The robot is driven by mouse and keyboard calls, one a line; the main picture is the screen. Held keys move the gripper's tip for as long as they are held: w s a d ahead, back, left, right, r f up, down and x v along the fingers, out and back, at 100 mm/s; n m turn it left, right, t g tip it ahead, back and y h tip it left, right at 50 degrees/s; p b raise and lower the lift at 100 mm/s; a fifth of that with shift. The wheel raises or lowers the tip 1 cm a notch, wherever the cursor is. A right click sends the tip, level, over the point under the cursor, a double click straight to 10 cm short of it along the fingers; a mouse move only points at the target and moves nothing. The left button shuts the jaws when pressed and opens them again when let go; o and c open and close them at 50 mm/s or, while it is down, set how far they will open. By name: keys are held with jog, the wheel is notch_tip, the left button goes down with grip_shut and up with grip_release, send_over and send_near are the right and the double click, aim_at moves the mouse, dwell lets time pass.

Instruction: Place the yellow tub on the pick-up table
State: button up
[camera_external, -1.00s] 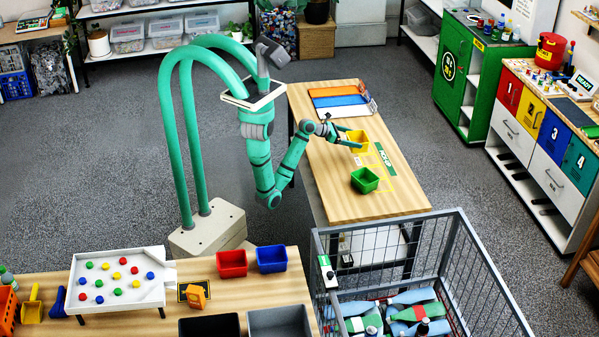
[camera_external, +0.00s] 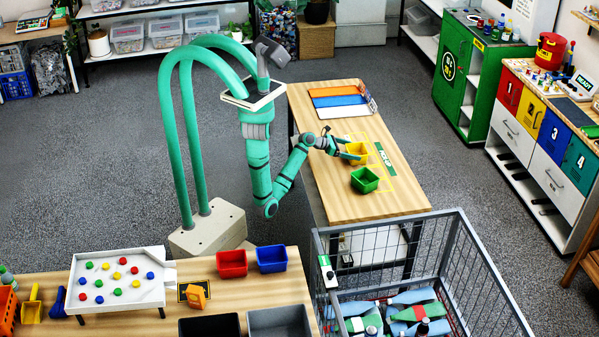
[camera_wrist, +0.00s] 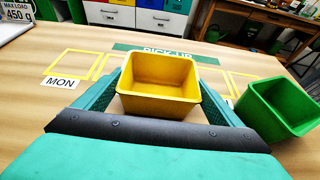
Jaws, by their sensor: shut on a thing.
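The yellow tub (camera_external: 356,149) is upright and empty, held between the fingers of my gripper (camera_external: 352,156). In the wrist view the tub (camera_wrist: 158,103) sits between both fingers, one along each side. It is at or very near the top of the pick-up table (camera_external: 331,199); I cannot tell whether it touches. The green "PICK-UP" label (camera_external: 384,158) lies on the table beyond the tub, and yellow outlines mark the surface around it.
A green tub (camera_external: 365,180) stands close by, to the right of the yellow tub in the wrist view (camera_wrist: 283,106). The table's near end is bare. A wire cage (camera_external: 469,262) with bottles stands at that end.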

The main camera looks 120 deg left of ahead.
jog(key=o, duration=0.8)
jog(key=shift+o, duration=0.2)
jog(key=shift+d+r, duration=0.1)
jog(key=shift+r, duration=0.05)
jog(key=v, duration=1.1)
jog(key=shift+s+d, duration=0.25)
jog(key=shift+s, duration=0.05)
jog(key=shift+r, duration=0.15)
